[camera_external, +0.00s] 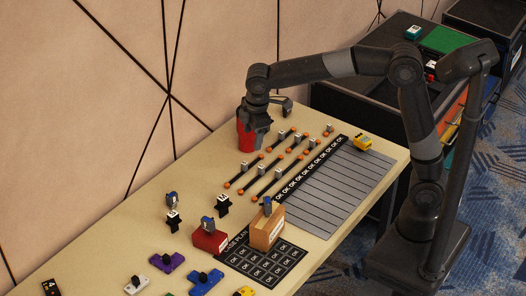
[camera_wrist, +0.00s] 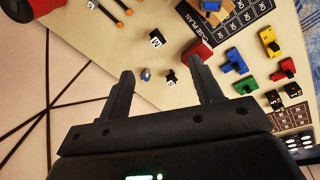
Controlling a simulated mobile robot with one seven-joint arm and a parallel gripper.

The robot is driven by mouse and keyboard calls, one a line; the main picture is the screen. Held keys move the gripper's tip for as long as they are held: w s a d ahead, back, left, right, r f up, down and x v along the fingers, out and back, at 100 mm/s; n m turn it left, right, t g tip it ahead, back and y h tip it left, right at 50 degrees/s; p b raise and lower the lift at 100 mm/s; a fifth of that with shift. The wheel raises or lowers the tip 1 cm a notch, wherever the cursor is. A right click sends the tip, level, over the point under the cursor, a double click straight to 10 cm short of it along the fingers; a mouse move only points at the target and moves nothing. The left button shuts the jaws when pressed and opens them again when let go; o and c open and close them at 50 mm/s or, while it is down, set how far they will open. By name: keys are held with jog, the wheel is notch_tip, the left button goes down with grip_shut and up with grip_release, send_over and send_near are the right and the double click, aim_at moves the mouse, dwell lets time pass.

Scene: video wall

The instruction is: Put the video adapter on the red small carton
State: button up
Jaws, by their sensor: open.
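The red small carton (camera_external: 207,243) stands on the table with a small blue-grey device (camera_external: 208,224) on top. In the wrist view the carton (camera_wrist: 193,55) is partly hidden behind the right finger. A similar blue-grey device (camera_external: 172,199) is upright near the wall side, beside a black label stand (camera_external: 173,222). It also shows in the wrist view (camera_wrist: 146,74). A third one (camera_external: 267,206) is on a tan carton (camera_external: 266,232). I cannot tell which is the video adapter. My gripper (camera_wrist: 163,67) is open and empty, high near the table's far end.
A red cylinder (camera_external: 244,140) stands below my wrist. Cables with orange ends (camera_external: 258,184) and a grey slatted panel (camera_external: 345,185) cover the far table. A dark grid mat (camera_external: 258,268) and coloured connectors (camera_external: 167,262) lie nearer. The wall (camera_external: 90,120) borders the left.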

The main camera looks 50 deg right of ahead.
jog(key=s+d+r+m+t, duration=0.1)
jog(key=s+d+r+m, duration=0.15)
jog(key=s+d, duration=0.35)
jog(key=s+d+r+m+t, duration=0.1)
jog(key=s+d+r+m, duration=0.15)
jog(key=s+d, duration=0.35)
jog(key=s+d+f+m+t, duration=0.1)
jog(key=s+d+f+m, duration=0.3)
jog(key=s+d+m, duration=0.3)
jog(key=s+d, duration=0.3)
jog(key=s, duration=0.3)
jog(key=shift+s+d+t+y, duration=0.2)
jog(key=shift+d+t+y, duration=0.1)
jog(key=shift+d+t, duration=0.1)
jog(key=shift+o, duration=0.2)
